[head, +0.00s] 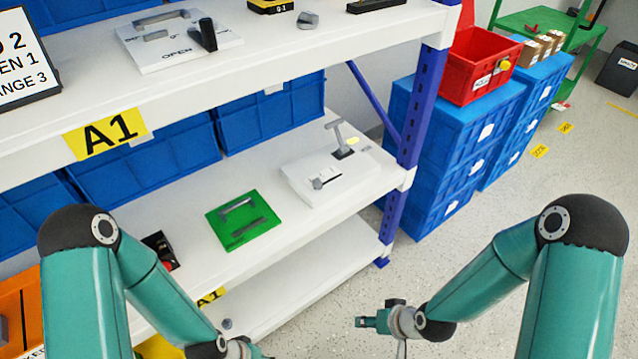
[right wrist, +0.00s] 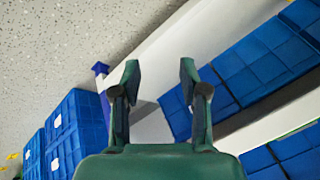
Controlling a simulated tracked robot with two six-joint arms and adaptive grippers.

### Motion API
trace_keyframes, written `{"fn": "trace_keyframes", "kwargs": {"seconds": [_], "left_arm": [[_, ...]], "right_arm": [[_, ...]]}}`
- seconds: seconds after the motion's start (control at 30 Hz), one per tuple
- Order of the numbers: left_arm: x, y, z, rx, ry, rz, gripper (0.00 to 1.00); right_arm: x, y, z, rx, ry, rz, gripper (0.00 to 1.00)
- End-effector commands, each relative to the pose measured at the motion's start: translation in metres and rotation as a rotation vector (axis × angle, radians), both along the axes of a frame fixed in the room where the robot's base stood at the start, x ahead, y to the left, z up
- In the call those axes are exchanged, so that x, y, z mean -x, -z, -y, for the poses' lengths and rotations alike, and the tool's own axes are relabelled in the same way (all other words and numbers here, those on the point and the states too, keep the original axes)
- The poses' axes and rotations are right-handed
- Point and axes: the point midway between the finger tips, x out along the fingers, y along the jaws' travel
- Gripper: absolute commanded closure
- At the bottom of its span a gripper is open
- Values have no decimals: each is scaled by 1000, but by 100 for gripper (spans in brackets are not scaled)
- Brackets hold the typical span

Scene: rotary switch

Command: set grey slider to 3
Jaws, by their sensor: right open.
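A green panel (head: 245,220) with two dark grey bar-like parts lies on the middle shelf. A white panel (head: 305,190) to its right carries a small grey part (head: 326,178) and a grey T-shaped lever (head: 338,140). Another white panel (head: 170,55) on the top shelf has grey bars and a black lever. I cannot tell which part is the grey slider; no scale is readable. My right gripper (head: 362,322) is in front of the shelves, apart from the panels. In the right wrist view its jaws (right wrist: 160,90) are open and empty. My left gripper is cut off by the bottom edge.
A white shelf rack with a blue post (head: 407,130) holds blue bins (head: 270,110) behind the panels. Blue crates (head: 465,130) with a red bin (head: 480,75) stand right of it. A partly cut-off sign (head: 22,60) is at top left.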

Motion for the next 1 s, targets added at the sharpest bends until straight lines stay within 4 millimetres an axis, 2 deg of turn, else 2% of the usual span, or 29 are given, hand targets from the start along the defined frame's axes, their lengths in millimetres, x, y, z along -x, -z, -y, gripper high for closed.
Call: {"fn": "trace_keyframes", "kwargs": {"seconds": [0.03, 0.1, 0.17, 0.2, 0.3, 0.4, 0.5, 0.57, 0.77, 1.0], "left_arm": [[0, 2, 0, 0, 0, 0, 60], [0, 4, 0, 0, 0, 0, 60], [0, 6, 0, 0, 0, 0, 60], [0, 6, 0, 0, 0, 0, 60], [0, 8, 0, 0, 0, 0, 60], [0, 9, 0, 0, 0, 0, 60], [0, 10, 0, 0, 0, 0, 60], [0, 11, 0, 0, 0, 0, 60], [0, 17, 0, 0, 0, 0, 60], [0, 25, 0, 0, 0, 0, 60]], "right_arm": [[-37, -26, -1, 4, -45, 138, 56], [-81, -68, -5, 9, -118, 329, 56], [-112, -108, -9, 16, -182, 486, 56], [-128, -134, -12, 23, -223, 580, 56], [-153, -190, -20, 37, -309, 770, 56], [-165, -223, -26, 48, -363, 879, 56], [-171, -232, -32, 52, -385, 914, 56], [-175, -230, -35, 51, -387, 915, 56], [-199, -215, -53, 51, -387, 912, 56], [-238, -195, -82, 51, -386, 911, 56]]}}
